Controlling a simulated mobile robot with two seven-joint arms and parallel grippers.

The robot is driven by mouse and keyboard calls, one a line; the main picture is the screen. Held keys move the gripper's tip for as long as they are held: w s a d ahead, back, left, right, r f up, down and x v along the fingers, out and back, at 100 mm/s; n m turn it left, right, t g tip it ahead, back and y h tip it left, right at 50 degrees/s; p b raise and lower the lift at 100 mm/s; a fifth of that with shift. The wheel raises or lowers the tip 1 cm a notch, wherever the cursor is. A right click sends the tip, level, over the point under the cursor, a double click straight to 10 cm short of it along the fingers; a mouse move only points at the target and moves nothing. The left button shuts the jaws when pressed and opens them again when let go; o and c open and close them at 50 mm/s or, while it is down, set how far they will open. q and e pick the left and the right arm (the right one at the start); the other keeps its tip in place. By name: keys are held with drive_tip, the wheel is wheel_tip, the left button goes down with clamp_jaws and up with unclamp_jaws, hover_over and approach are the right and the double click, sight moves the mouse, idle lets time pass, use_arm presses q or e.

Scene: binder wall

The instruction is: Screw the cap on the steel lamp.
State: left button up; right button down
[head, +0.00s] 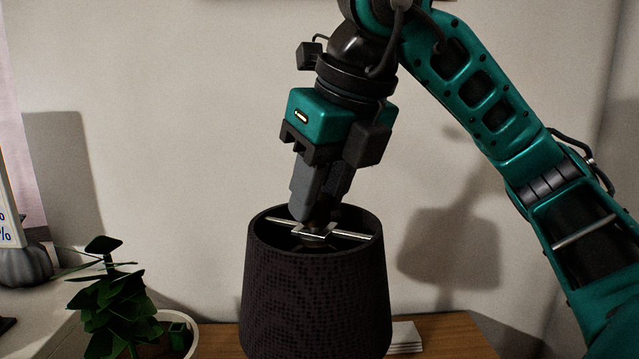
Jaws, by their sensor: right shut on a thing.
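The lamp stands at the lower middle of the head view, with a dark, woven-looking shade (316,295). Steel cross bars (350,234) span the shade's open top. My right gripper (316,212) points down into the top opening, its fingers over the middle of the bars. It is shut on the small cap (317,227), of which only a little brownish part shows between and below the fingertips. I cannot tell whether the cap is seated on its thread. The lamp's stem and base are hidden or out of frame. My left gripper is not in view.
A leafy plant (112,300) in a white pot (180,330) stands left of the lamp. A dark ribbed round object (24,266) sits on the white surface at far left. A pale flat item (405,337) lies on the wooden tabletop (455,338) right of the shade. A plain wall is behind.

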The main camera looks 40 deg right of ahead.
drive_tip(key=shift+r, duration=0.1)
drive_tip(key=shift+r+m+h+p, duration=0.3)
drive_tip(key=shift+m+h+p, duration=0.1)
drive_tip(key=shift+m+p, duration=0.8)
drive_tip(key=shift+f+m, duration=0.2)
drive_tip(key=shift+m, duration=0.1)
drive_tip(key=shift+a+f+m+h, duration=0.1)
drive_tip(key=shift+m+h, duration=0.3)
drive_tip(key=shift+m, duration=0.2)
drive_tip(key=m+h, duration=0.1)
drive_tip(key=m, duration=0.2)
drive_tip(key=shift+a+g, duration=0.1)
drive_tip(key=shift+g, duration=0.2)
drive_tip(key=shift+m, duration=0.5)
drive_tip(key=shift+h, duration=0.3)
